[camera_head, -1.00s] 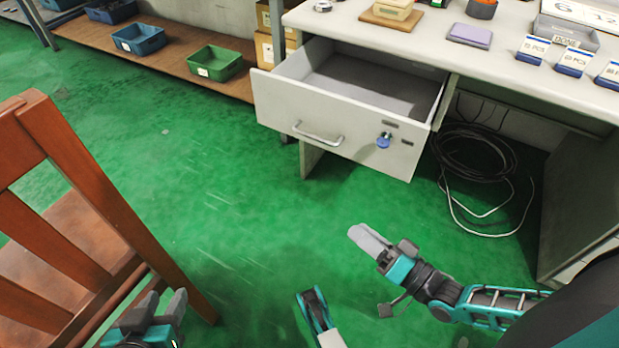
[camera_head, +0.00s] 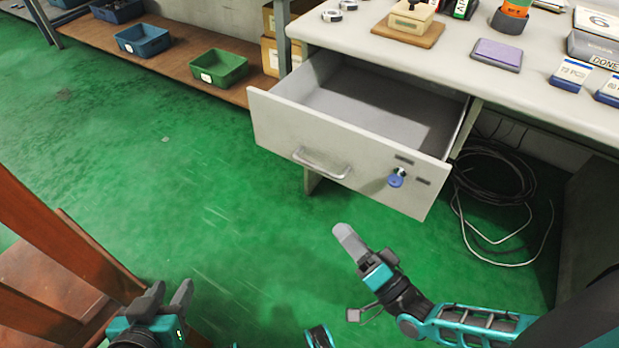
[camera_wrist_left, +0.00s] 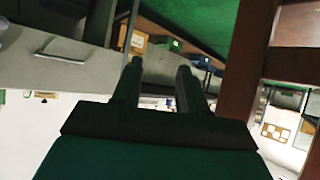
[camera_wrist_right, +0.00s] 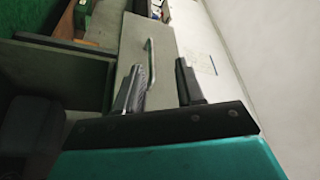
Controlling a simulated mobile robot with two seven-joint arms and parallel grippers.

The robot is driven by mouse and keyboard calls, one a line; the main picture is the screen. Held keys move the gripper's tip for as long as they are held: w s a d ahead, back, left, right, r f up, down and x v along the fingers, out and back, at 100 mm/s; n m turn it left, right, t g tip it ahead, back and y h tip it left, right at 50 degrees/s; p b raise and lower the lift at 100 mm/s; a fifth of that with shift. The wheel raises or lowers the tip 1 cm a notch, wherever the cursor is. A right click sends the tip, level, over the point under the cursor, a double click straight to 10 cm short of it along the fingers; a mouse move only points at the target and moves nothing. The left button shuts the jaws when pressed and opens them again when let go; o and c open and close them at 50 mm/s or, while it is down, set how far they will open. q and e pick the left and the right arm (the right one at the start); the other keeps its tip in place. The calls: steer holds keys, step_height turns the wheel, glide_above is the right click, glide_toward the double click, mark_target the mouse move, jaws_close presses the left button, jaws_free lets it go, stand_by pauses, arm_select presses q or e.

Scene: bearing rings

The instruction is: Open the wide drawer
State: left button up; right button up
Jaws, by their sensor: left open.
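The wide drawer (camera_head: 375,100) under the desk is pulled out, and its empty grey inside shows in the head view. Its light front panel (camera_head: 275,125) carries a bar handle (camera_head: 322,164) and a blue key in a lock (camera_head: 396,178). My left gripper (camera_head: 168,297) is open and empty, low at the left and well short of the drawer. My right gripper (camera_head: 345,235) is in front of and below the drawer front, apart from the handle. Its fingers stand apart with nothing between them in the right wrist view (camera_wrist_right: 160,85).
The desk top (camera_head: 450,70) holds a purple-lidded box (camera_head: 497,53) and several small items. A wooden chair (camera_head: 60,240) stands at the left near my left gripper. Coiled cables (camera_head: 490,185) lie under the desk. Green floor is clear before the drawer.

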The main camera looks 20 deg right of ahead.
steer(key=b+x, duration=0.1)
steer(key=x, duration=1.1)
steer(key=shift+w+a+r+b, duration=0.15)
steer(key=shift+w+a+b, duration=0.1)
steer(key=shift+b, duration=0.1)
steer(key=shift+c, duration=0.4)
jaws_close()
stand_by(0.3)
steer(key=shift+o, duration=0.4)
jaws_free()
steer(key=shift+s, duration=0.15)
steer(key=p+v, duration=0.1)
steer(key=v, duration=1.1)
steer(key=shift+s+d+p, duration=0.25)
steer(key=shift+s+p, duration=0.05)
steer(key=shift+p, duration=0.1)
